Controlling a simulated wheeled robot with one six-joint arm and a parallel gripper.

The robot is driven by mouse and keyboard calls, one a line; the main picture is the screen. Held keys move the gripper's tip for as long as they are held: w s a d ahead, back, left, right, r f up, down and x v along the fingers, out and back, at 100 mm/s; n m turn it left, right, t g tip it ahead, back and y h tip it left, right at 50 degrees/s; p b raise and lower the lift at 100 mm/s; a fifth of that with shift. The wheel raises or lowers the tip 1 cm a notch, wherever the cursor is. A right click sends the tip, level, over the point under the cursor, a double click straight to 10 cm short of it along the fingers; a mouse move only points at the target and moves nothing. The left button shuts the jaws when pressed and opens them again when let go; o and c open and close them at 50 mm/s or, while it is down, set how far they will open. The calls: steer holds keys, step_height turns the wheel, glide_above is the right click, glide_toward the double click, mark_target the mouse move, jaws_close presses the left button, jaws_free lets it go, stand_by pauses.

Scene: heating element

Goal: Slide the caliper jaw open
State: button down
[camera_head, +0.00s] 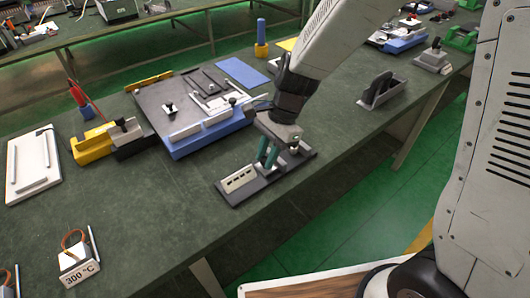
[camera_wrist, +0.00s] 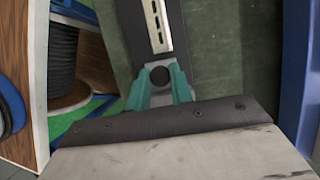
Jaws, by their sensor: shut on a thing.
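My gripper (camera_head: 267,162) reaches down at a dark base plate (camera_head: 268,187) near the table's front edge. Its two teal fingers also show in the wrist view (camera_wrist: 160,88). They are shut on a small grey piece with a dark round part (camera_wrist: 160,76), which seems to be the sliding jaw of the caliper. A pale slotted bar (camera_head: 240,179) lies on the same plate, and in the wrist view the slotted bar (camera_wrist: 157,25) runs away from the held piece. A small metal post (camera_head: 294,147) stands behind the fingers. The fingers partly hide the held piece, and the jaw gap cannot be made out.
A blue-sided board (camera_head: 215,140) with fixtures stands left behind the gripper. A grey bracket (camera_head: 382,90) stands to the right. A white block marked 300 °C (camera_head: 76,262) sits at the front left. The table's front edge is close; bare table lies left of the plate.

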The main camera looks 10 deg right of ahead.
steer(key=c, duration=1.3)
jaws_free()
steer(key=shift+s+a, duration=0.1)
steer(key=shift+a, duration=0.1)
steer(key=shift+o, duration=0.2)
steer(key=shift+d, duration=0.1)
steer(key=shift+d+r, duration=0.1)
steer(key=shift+r, duration=0.25)
steer(key=v, duration=0.7)
steer(key=shift+n, duration=0.3)
